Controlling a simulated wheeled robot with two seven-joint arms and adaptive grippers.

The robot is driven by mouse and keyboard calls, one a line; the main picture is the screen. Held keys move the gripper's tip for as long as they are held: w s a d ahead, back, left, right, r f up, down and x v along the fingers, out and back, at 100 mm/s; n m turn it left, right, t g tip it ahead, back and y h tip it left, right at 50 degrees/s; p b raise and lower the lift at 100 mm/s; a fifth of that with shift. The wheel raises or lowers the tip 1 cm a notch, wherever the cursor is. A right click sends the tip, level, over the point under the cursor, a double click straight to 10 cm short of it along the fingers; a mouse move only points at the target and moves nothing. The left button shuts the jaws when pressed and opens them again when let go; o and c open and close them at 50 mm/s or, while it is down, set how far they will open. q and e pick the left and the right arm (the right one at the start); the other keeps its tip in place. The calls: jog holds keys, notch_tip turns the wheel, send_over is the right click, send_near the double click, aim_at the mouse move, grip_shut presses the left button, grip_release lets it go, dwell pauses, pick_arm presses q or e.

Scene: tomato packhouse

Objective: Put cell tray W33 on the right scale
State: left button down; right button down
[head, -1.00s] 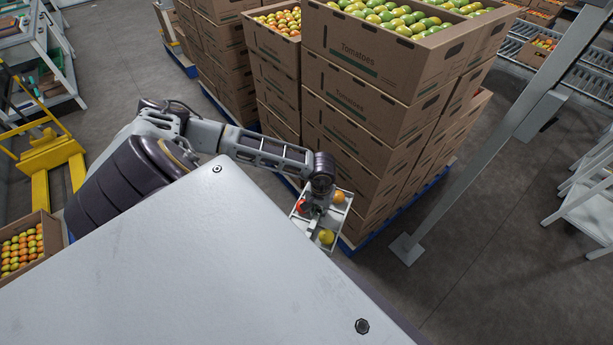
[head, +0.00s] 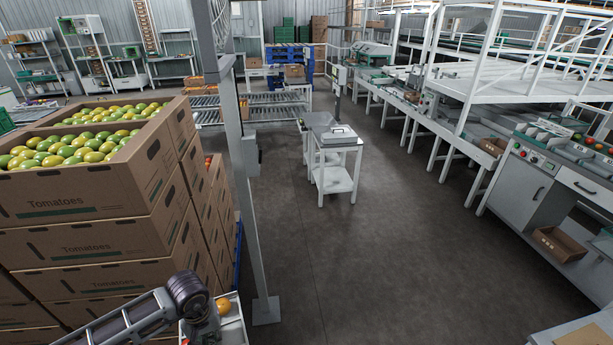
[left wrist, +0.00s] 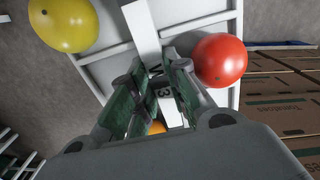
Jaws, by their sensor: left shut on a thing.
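The cell tray (left wrist: 196,28), white and divided into cells, is held by my left gripper (left wrist: 165,82). The fingers are shut on its middle bar, where a partly hidden label shows a "3". A yellow tomato (left wrist: 62,22), a red tomato (left wrist: 220,60) and a partly hidden orange one (left wrist: 155,127) sit in it. In the head view the tray (head: 233,326) shows at the bottom, with my left gripper (head: 200,328) over it. A flat pale device (head: 338,134), possibly a scale, stands on a white table ahead; I cannot tell whether it is the right scale. My right gripper is out of view.
Stacked tomato cartons (head: 90,215) stand close on the left. A grey post (head: 252,200) rises just beyond the tray. Open floor (head: 400,250) lies between the post and the workbench (head: 530,185) on the right. Roller conveyors (head: 275,110) are at the back.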

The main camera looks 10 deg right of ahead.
pick_arm(q)
jog(key=shift+m, duration=0.8)
jog(key=w+d+r, duration=0.1)
jog(key=d+r, duration=0.1)
jog(key=w+d+r, duration=0.2)
jog(key=d+r, duration=0.1)
jog(key=w+d+r, duration=0.1)
jog(key=d+r, duration=0.1)
jog(key=d, duration=0.1)
jog(key=shift+w+d+r, duration=0.15)
jog(key=shift+w, duration=0.2)
jog(key=shift+w+d+r, duration=0.25)
jog(key=shift+w+r, duration=0.1)
jog(key=shift+r, duration=0.15)
jog(key=shift+d, duration=0.1)
